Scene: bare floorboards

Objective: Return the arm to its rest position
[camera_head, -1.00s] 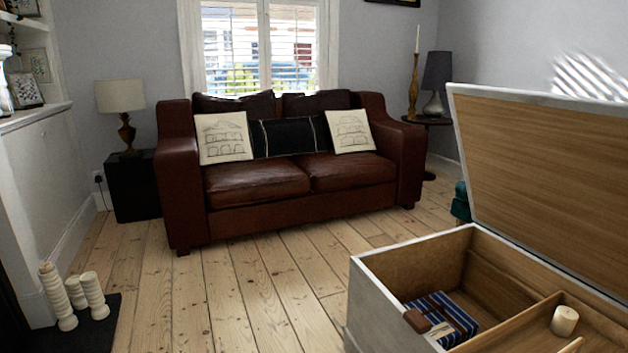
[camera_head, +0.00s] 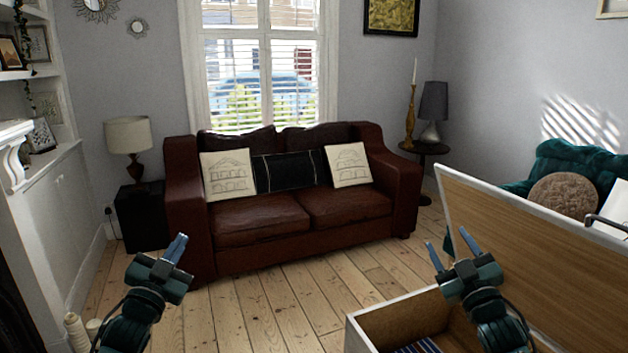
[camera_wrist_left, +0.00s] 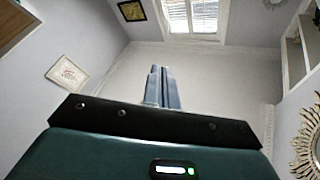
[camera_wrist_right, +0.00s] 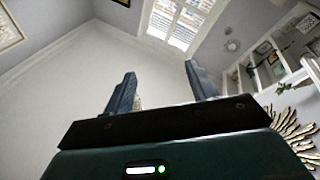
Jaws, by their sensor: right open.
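My left gripper (camera_head: 175,248) is raised at the lower left of the head view, over the floor in front of the sofa's left end. In the left wrist view its fingers (camera_wrist_left: 162,88) lie together with nothing between them. My right gripper (camera_head: 449,246) is raised at the lower right of the head view, beside the open chest. In the right wrist view its fingers (camera_wrist_right: 160,85) stand apart and empty. Both grippers point upward, and the wrist views look toward the ceiling and upper walls.
An open wooden chest (camera_head: 395,318) stands at the lower right, its lid (camera_head: 540,250) raised. A striped item (camera_head: 420,346) lies inside. A brown leather sofa (camera_head: 262,217) stands ahead. A teal armchair (camera_head: 580,160) is at the right. The floorboards (camera_head: 290,300) between are clear.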

